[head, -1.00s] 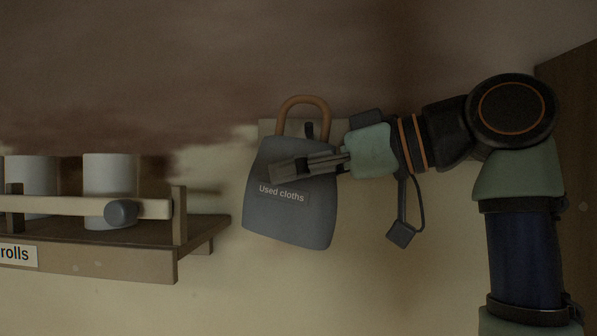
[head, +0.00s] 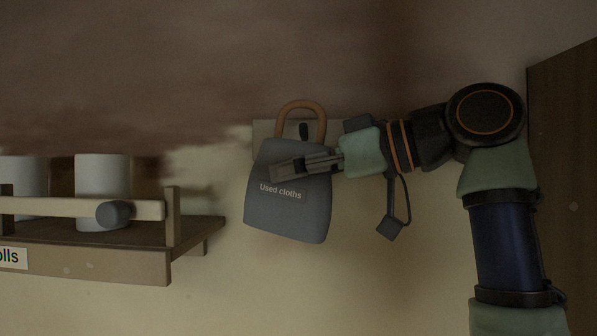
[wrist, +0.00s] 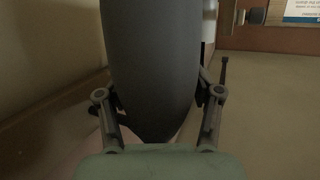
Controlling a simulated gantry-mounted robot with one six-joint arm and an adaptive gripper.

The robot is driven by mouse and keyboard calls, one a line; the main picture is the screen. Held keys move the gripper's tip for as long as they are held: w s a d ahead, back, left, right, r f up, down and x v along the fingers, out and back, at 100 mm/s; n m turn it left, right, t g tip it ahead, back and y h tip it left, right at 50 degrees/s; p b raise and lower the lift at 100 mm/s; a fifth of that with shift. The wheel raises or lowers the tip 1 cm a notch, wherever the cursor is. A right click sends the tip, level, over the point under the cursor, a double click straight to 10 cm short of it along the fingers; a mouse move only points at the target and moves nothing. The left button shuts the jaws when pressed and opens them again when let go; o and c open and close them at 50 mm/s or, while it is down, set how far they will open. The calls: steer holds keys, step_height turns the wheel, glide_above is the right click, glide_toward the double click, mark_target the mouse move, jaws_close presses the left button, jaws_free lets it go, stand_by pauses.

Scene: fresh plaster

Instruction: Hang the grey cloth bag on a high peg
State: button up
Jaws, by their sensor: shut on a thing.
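The grey cloth bag (head: 285,215) with a "Used cloths" label and an orange-brown loop handle (head: 301,104) hangs slightly tilted in the head view. My gripper (head: 285,171) is shut on the bag and lies across its upper front. In the wrist view the bag (wrist: 155,60) fills the space between my gripper's fingers (wrist: 157,105). A dark peg (head: 304,131) on a pale mounting board (head: 264,131) shows inside the loop's outline. I cannot tell whether the loop is around the peg or in front of it.
A wooden shelf (head: 110,262) with a rail and white rolls (head: 102,175) stands to the left, apart from the bag. A brown wooden panel (head: 565,200) is at the right edge. The wall below the bag is clear.

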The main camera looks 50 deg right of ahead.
steer(key=shift+w+d, duration=0.6)
steer(key=shift+w, duration=0.05)
steer(key=shift+d, duration=0.1)
steer(key=w+d, duration=0.4)
steer(key=shift+d, duration=0.25)
stand_by(1.1)
steer(key=shift+d+f, duration=0.1)
